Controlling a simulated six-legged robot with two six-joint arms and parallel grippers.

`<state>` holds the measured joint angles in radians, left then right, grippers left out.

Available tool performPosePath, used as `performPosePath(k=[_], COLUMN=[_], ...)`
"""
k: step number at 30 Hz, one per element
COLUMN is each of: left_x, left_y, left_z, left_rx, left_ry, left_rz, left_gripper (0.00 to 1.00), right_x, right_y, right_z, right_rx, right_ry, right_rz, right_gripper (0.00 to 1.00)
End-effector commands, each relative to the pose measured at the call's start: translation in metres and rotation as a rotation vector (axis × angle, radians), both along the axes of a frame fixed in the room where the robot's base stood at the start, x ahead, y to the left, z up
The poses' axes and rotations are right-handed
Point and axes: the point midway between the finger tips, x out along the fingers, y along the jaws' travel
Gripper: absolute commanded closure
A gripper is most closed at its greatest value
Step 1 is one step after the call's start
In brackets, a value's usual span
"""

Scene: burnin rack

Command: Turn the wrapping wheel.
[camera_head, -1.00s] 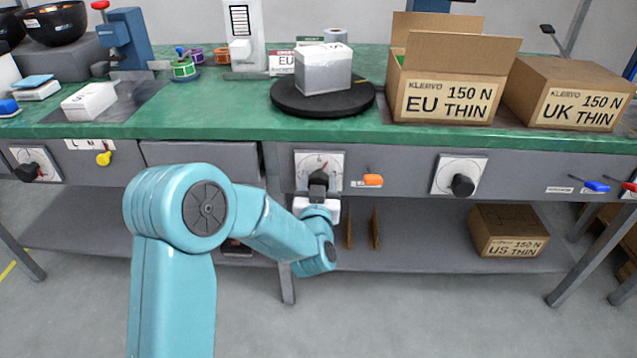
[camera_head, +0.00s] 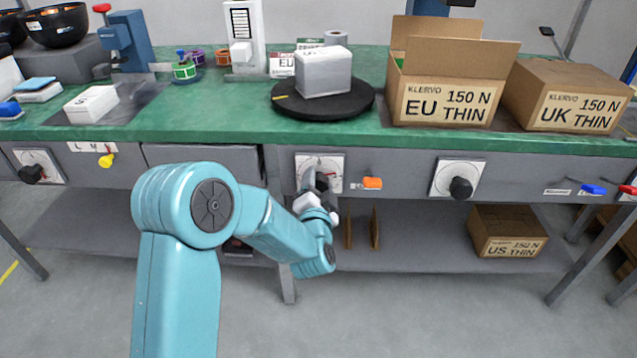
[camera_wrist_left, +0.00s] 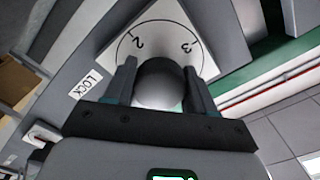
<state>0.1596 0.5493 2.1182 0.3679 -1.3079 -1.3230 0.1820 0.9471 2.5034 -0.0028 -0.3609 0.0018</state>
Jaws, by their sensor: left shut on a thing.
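The wheel is a black round turntable (camera_head: 322,112) on the green bench, with a yellow mark on its left rim. A wrapped grey-white box (camera_head: 325,76) stands on it. Below, on the bench front, is a white dial plate (camera_head: 333,163); in the left wrist view the plate (camera_wrist_left: 165,25) shows the numbers 2 and 3. My left gripper (camera_head: 318,187) is shut on the plate's round knob (camera_wrist_left: 160,84), one finger on each side, and is tilted. The gripper mostly hides the knob in the head view. My right gripper is out of view.
A second dial with a black knob (camera_head: 460,188) is further right. An open EU carton (camera_head: 446,103) and a UK carton (camera_head: 578,108) stand right of the turntable.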

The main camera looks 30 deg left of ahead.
Motion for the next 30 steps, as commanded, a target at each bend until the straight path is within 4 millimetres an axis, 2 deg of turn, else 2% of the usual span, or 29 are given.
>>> performPosePath(k=[12, 30], left_x=[-0.0021, -0.0025], left_y=[0.0019, 0.0025], left_z=[-0.0036, -0.0044], left_rx=[0.167, 0.194], left_ry=[0.115, 0.133], left_rz=[0.005, 0.007], left_gripper=[0.76, 0.76], right_x=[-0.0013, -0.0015], right_y=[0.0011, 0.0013], right_z=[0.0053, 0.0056], right_rx=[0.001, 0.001], right_ry=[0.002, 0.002], right_rz=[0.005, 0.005], right_gripper=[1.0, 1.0])
